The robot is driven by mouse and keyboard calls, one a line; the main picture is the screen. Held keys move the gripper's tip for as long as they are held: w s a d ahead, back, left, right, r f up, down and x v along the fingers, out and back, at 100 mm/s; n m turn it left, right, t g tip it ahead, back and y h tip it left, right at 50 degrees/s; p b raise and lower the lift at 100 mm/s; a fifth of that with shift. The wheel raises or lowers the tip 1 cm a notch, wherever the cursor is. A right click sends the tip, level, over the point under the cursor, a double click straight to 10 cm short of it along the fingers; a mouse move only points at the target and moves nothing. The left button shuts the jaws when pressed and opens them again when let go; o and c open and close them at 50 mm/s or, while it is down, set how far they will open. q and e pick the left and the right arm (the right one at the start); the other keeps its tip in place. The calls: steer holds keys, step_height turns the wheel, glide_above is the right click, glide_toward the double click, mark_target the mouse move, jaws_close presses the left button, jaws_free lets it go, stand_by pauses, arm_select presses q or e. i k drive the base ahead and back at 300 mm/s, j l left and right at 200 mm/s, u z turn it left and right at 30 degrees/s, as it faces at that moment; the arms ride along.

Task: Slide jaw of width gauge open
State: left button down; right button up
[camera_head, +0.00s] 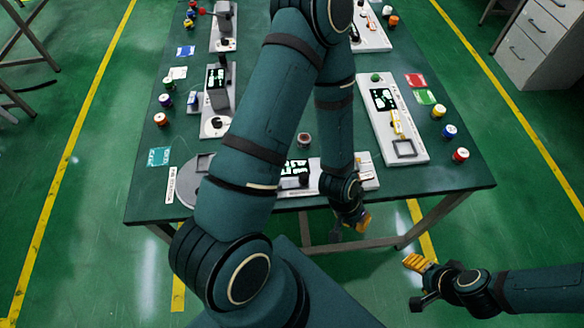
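Several flat instruments with displays stand on the dark green table, and I cannot tell for sure which is the width gauge. One at the front edge has a white panel and lit display (298,167), partly hidden by my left arm. Another white instrument (408,145) on the right has a display, a yellow part and a grey square frame. No jaw can be made out clearly. My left gripper (349,227) hangs at the table's front edge, open and empty, touching no instrument. My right gripper (420,283) is open and empty, off the table at the lower right.
Small coloured knobs or jars, such as a red one (460,155), line the table's sides. A teal card (159,157) lies at the left corner, red (415,80) and green (424,97) cards at the right. A drawer cabinet (545,45) stands at the back right.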

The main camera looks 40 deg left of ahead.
mark_target(303, 181)
steer(key=k+u, duration=0.15)
steer(key=u, duration=0.25)
steer(key=k+u, duration=0.2)
steer(key=u, duration=0.15)
steer(key=k+j+u, duration=0.1)
steer(key=u, duration=0.3)
